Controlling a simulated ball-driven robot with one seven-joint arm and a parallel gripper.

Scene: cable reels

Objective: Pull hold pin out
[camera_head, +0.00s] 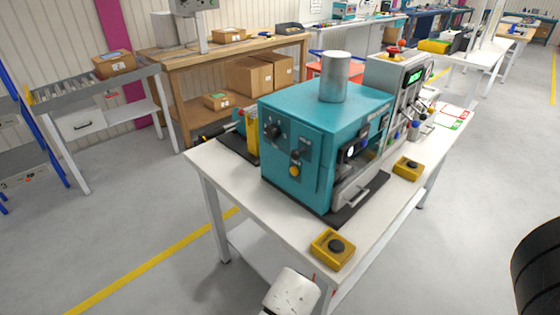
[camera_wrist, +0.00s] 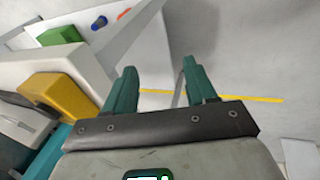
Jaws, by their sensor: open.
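A teal machine (camera_head: 290,145) stands on a white table (camera_head: 225,185) in the head view. Its front has a black knob (camera_head: 271,130), a yellow-orange knob (camera_head: 295,170) and other small controls. I cannot tell which part, if any, is the hold pin. My gripper (camera_wrist: 160,68) shows in the wrist view with its two teal fingers apart and nothing between them. Grey floor is visible beyond the fingers. A yellow box (camera_wrist: 55,95) and the white table edge lie to their left. The fingers do not show in the head view.
A grey control unit (camera_head: 390,85) stands behind the machine. A wooden bench with cartons (camera_head: 250,75) is behind left. Floor at left front is clear.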

